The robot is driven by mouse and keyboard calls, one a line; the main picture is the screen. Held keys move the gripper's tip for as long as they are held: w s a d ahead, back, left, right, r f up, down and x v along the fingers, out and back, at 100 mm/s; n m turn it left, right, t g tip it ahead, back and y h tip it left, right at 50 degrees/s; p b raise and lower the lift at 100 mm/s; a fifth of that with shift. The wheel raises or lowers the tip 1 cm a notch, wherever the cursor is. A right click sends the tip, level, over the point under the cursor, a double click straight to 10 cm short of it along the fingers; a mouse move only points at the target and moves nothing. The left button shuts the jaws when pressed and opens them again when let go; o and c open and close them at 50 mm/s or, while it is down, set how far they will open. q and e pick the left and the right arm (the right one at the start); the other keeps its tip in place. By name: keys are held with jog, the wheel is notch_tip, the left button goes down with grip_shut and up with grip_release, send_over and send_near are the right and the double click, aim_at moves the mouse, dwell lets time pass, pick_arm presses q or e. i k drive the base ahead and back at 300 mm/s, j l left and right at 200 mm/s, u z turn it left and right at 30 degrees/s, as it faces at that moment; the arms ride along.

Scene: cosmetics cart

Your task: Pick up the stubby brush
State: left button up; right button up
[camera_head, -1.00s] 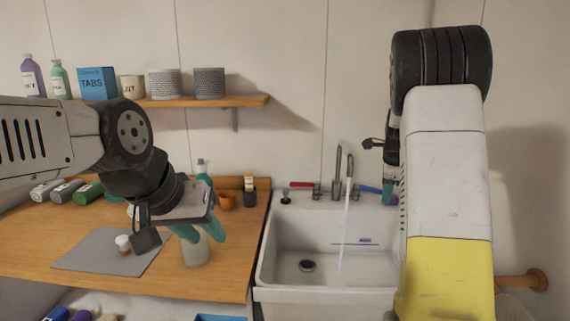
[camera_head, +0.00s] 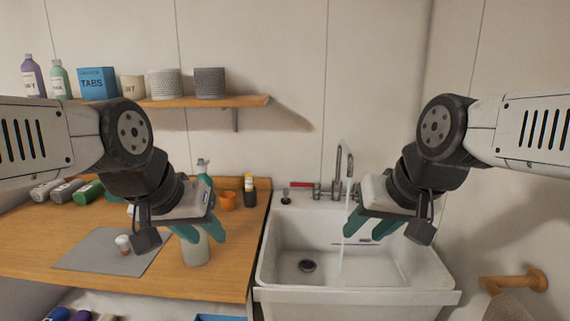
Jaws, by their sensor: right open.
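A small stubby object (camera_head: 123,243), with a white rounded top and brownish lower part, stands on the grey mat (camera_head: 85,252) on the wooden counter; it is most likely the stubby brush, but too small to be sure. My right gripper (camera_head: 370,231) is open and empty over the right part of the sink, well away from the mat.
The white sink (camera_head: 290,232) has running water from its tap (camera_head: 343,160). An orange cup (camera_head: 227,201) and a dark container (camera_head: 250,197) stand at the counter's back. Bottles lie at back left (camera_head: 88,191). A stocked shelf (camera_head: 245,101) hangs above.

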aim_at(122, 240)
jog(key=u, duration=0.7)
jog(key=i+j+u, duration=0.25)
jog(key=u, duration=0.2)
jog(key=i+j+u, duration=0.25)
jog(key=u, duration=0.25)
